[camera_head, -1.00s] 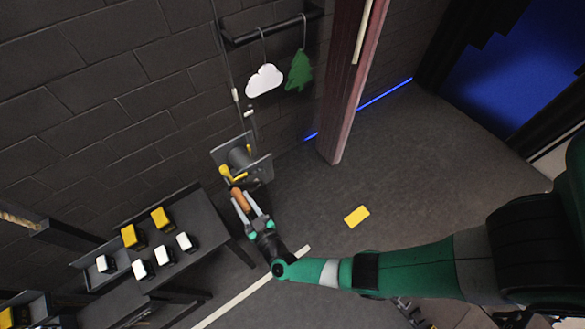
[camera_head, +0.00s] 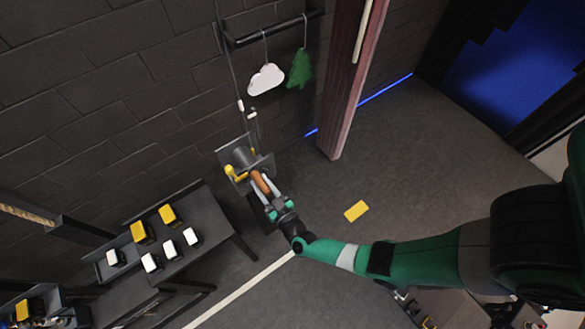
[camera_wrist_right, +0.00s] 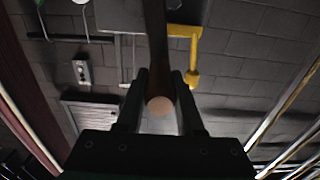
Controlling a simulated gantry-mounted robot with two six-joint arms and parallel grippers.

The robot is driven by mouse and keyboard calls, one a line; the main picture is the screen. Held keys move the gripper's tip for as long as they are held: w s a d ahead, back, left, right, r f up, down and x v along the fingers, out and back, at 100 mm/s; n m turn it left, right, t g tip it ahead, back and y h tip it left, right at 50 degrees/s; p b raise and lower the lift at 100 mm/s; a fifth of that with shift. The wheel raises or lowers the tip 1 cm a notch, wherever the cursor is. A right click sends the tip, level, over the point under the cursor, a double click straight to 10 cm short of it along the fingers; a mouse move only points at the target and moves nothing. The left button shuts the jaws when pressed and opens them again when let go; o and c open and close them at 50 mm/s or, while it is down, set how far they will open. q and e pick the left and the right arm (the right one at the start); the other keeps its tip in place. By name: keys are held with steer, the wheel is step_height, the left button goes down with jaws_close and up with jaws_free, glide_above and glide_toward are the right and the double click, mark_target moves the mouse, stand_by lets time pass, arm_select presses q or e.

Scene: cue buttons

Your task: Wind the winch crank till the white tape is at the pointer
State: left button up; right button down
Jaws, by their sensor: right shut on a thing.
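The winch (camera_head: 246,158) is mounted low at the dark wall, with a grey drum between plates and a yellow crank (camera_head: 234,173). The crank's brown handle (camera_head: 260,184) points out toward my right gripper (camera_head: 262,186), which is shut on it. In the right wrist view the brown handle (camera_wrist_right: 158,60) runs between the fingers, beside the yellow crank arm (camera_wrist_right: 192,62). A rope runs down the wall to the winch and carries the white tape (camera_head: 240,105). A small pale piece (camera_head: 252,115), perhaps the pointer, is slightly lower and to the right. My left gripper is out of view.
A white cloud (camera_head: 266,79) and a green tree (camera_head: 300,69) hang from a rail above. A dark bench (camera_head: 217,222) with yellow and white buttons stands left of the winch. A reddish post (camera_head: 348,90) stands to the right. A yellow card (camera_head: 356,211) lies on open floor.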

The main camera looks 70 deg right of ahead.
steer(key=s+d, duration=0.2)
steer(key=d, duration=0.1)
steer(key=shift+f, duration=0.15)
steer(key=s+d+b, duration=0.1)
steer(key=d+f+b, duration=0.1)
steer(key=s+d+f+b, duration=0.1)
steer(key=d, duration=0.1)
steer(key=shift+s+d+f, duration=0.1)
steer(key=shift+s, duration=0.25)
